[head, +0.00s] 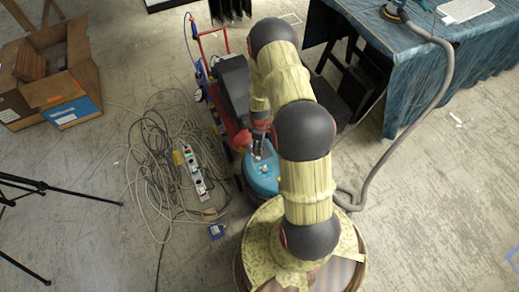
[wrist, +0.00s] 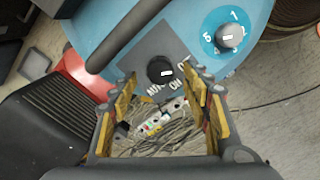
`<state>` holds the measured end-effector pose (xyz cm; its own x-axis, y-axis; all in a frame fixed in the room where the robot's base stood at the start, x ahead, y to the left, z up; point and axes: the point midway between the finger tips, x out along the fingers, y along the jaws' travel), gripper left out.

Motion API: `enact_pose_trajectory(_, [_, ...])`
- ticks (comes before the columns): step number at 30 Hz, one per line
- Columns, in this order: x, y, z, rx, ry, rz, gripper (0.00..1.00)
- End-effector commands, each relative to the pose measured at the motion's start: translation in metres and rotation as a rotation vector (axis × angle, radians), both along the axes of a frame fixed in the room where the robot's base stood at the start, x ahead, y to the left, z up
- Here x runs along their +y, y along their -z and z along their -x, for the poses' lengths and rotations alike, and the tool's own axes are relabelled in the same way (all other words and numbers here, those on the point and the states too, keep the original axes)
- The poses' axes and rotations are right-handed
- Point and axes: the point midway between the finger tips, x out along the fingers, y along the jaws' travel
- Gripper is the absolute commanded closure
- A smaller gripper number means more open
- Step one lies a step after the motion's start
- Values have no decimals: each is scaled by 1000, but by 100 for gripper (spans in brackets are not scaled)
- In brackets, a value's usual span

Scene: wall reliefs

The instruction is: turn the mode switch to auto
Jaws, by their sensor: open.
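The mode switch (wrist: 160,70) is a round black knob on a dark grey plate on a blue machine (head: 262,178), which also shows in the wrist view (wrist: 185,25). Its white mark points roughly right, towards a partly hidden label starting with "O". The labels "AUTO" and "ON" are at the knob's lower side, with "AUTO" partly covered by my left finger. My gripper (wrist: 161,84) is open, its yellow-padded fingers on either side of the knob's lower edge in the picture. I cannot tell whether they touch it. In the head view my gripper (head: 260,140) is above the machine.
A grey numbered dial knob (wrist: 230,37) is right of the switch. A black bar (wrist: 125,35) crosses the panel's left. Tangled cables (head: 155,150) and a power strip (head: 193,172) lie on the floor. A cardboard box (head: 55,85) stands left, a cloth-covered table (head: 420,75) right.

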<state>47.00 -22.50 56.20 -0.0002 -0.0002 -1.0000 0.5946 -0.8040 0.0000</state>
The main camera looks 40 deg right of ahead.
Motion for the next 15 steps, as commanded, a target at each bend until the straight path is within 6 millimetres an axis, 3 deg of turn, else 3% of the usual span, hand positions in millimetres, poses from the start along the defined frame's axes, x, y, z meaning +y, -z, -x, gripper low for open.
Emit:
enact_pose_trajectory(6, [0,25,0,0,0,0,52])
enact_pose_trajectory(15, [0,28,0,-1,0,1,52])
